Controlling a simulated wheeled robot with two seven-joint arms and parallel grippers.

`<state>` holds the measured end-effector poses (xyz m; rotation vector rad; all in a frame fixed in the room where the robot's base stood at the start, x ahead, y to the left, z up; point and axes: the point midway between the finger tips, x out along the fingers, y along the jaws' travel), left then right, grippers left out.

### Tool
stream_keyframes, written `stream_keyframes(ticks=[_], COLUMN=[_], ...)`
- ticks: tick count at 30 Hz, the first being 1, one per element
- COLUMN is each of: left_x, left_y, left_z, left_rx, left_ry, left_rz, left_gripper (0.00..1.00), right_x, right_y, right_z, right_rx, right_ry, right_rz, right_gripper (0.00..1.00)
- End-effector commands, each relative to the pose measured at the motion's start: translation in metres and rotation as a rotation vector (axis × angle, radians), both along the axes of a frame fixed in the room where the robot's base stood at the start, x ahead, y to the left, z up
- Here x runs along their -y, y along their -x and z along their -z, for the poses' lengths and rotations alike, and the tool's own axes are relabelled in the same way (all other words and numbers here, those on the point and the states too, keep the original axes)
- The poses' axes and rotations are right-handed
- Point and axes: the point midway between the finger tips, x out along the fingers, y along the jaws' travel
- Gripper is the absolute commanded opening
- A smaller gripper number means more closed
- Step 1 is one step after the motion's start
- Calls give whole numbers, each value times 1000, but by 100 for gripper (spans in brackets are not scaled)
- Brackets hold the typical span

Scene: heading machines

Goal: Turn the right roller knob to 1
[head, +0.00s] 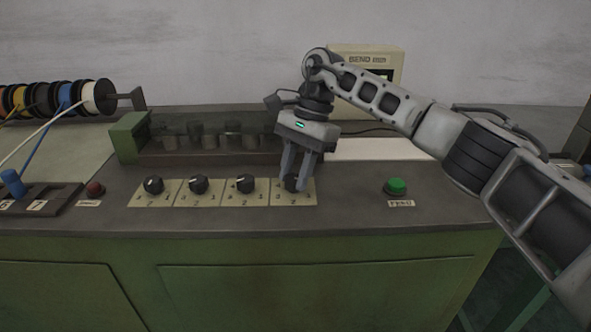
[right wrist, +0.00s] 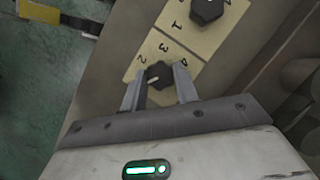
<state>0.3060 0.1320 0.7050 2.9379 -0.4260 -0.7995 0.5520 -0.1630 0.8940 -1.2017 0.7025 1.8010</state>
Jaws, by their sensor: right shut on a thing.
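The right roller knob (head: 291,183) is the rightmost of a row of black knobs on cream number plates. My right gripper (head: 303,184) points down over it, with its fingers around the knob. In the right wrist view the knob (right wrist: 158,74) sits between the fingertips of my right gripper (right wrist: 158,86), and they are shut on it. Its white pointer mark faces the lower left, toward the left finger. The numbers 2, 3 and 4 show on its plate (right wrist: 152,60); I cannot see a 1 there. My left gripper is not in view.
Other knobs (head: 246,184) stand to the left. A green button (head: 396,186) is to the right and a red one (head: 95,188) to the far left. The roller housing (head: 205,150) is behind the knobs. A beige box (head: 365,58) stands behind my right arm.

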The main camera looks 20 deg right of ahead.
Motion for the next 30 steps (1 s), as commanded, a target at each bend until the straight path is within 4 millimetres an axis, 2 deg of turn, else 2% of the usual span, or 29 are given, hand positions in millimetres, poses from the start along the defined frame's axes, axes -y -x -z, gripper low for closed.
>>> stream_keyframes(ticks=[12, 13, 15, 25, 30], left_x=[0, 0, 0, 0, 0], left_y=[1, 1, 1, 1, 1], left_z=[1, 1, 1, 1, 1], left_rx=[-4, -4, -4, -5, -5], left_ry=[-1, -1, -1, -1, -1], left_rz=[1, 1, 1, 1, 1], left_gripper=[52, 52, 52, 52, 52], right_x=[0, 0, 0, 1, 8], right_y=[-1, -1, -1, -1, -5], right_z=[-1, -1, -1, -3, -23], right_rx=[4, 4, 4, 2, 5], right_ry=[0, 0, 0, 0, 0], right_rz=[-8, -8, -8, -7, -6], right_gripper=[7, 35, 52, 52, 52])
